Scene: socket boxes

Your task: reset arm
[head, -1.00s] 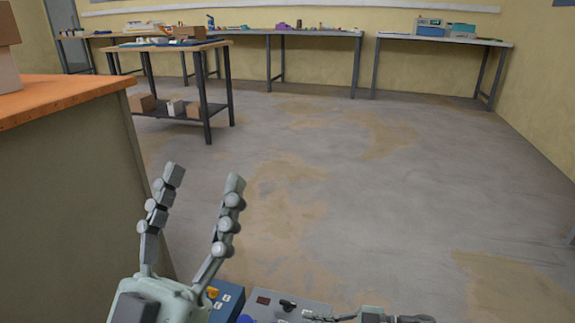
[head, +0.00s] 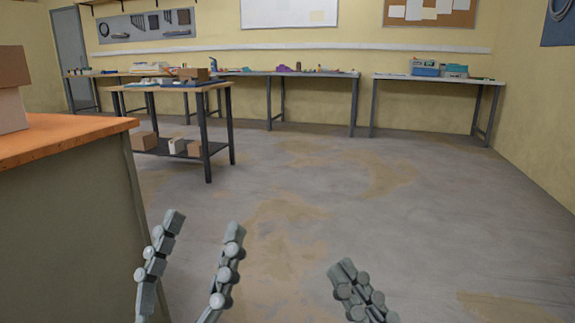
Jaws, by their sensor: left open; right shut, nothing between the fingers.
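My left gripper (head: 203,228) is at the bottom left of the head view, pointing up with its two fingers spread apart. It is open and empty, in front of the floor and close to the right side of the orange-topped counter. My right gripper (head: 347,268) is at the bottom centre, right of the left one. Its fingers lie together, shut with nothing between them. The palms and arms of both are below the picture edge.
Long benches (head: 290,73) and (head: 440,79) line the back wall. The floor (head: 400,215) in the middle and right is clear.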

